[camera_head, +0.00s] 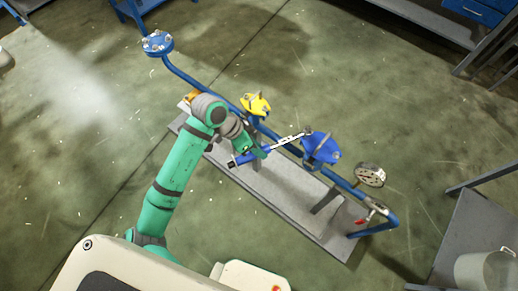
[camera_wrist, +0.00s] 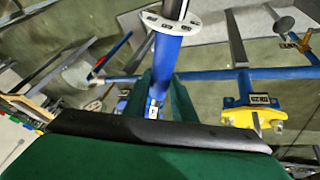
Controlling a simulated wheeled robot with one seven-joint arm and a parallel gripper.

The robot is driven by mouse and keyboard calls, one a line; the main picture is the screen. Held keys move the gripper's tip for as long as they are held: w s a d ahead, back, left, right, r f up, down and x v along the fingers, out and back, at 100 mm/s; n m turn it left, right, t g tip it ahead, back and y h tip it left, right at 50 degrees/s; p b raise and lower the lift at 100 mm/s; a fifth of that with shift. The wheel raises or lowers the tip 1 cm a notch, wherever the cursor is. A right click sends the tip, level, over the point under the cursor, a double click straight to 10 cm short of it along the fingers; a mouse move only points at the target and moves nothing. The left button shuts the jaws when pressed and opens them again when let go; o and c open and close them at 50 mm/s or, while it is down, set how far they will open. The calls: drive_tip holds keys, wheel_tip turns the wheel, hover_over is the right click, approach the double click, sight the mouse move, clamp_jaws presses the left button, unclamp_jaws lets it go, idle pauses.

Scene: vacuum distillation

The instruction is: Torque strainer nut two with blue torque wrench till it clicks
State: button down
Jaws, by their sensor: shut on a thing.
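My gripper (camera_head: 262,150) is shut on the blue torque wrench (camera_head: 243,158). In the head view the wrench's blue handle sticks out to the left of the jaws. Its silver shaft reaches right and slightly up, to the near-left edge of the blue strainer flange (camera_head: 320,147). I cannot tell whether the wrench head sits on a nut. Single nuts are too small to tell apart. In the wrist view a blue shaft of the wrench (camera_wrist: 165,65) stands between my green fingers (camera_wrist: 162,100). The strainer cannot be made out clearly there.
A yellow fitting (camera_head: 256,104) stands on the blue pipe just behind my gripper and shows in the wrist view (camera_wrist: 255,117). The grey base plate (camera_head: 265,190) lies below.

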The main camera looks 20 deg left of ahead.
drive_tip(key=shift+w+a+m+g, duration=0.25)
drive_tip(key=shift+w+a+m, duration=0.25)
drive_tip(key=shift+w, duration=0.15)
drive_tip(key=shift+w+a+m+g, duration=0.25)
drive_tip(key=shift+w+a+m, duration=0.15)
drive_tip(key=shift+w+m, duration=0.15)
drive_tip(key=w, duration=0.1)
drive_tip(key=w+a+m, duration=0.1)
drive_tip(key=w+m+g, duration=0.1)
drive_tip(key=shift+w+a, duration=0.15)
drive_tip(key=shift+a, duration=0.25)
drive_tip(key=shift+s+d+n+t, duration=0.3)
drive_tip(key=shift+s+d+n, duration=0.25)
drive_tip(key=shift+s, duration=0.3)
drive_tip(key=shift+s+d+n+t, duration=0.3)
drive_tip(key=shift+s+d+n, duration=0.25)
drive_tip(key=shift+s, duration=0.35)
drive_tip(key=shift+s+d+n+t, duration=0.3)
drive_tip(key=shift+s+d+n, duration=0.15)
drive_tip(key=shift+s+n, duration=0.3)
drive_tip(key=s+d+n+t+y, duration=0.2)
drive_tip(key=s+d+n, duration=0.4)
drive_tip(key=d+n, duration=0.3)
drive_tip(key=shift+s+d+t+y, duration=0.25)
drive_tip(key=shift+d+t, duration=0.35)
drive_tip(key=shift+d, duration=1.55)
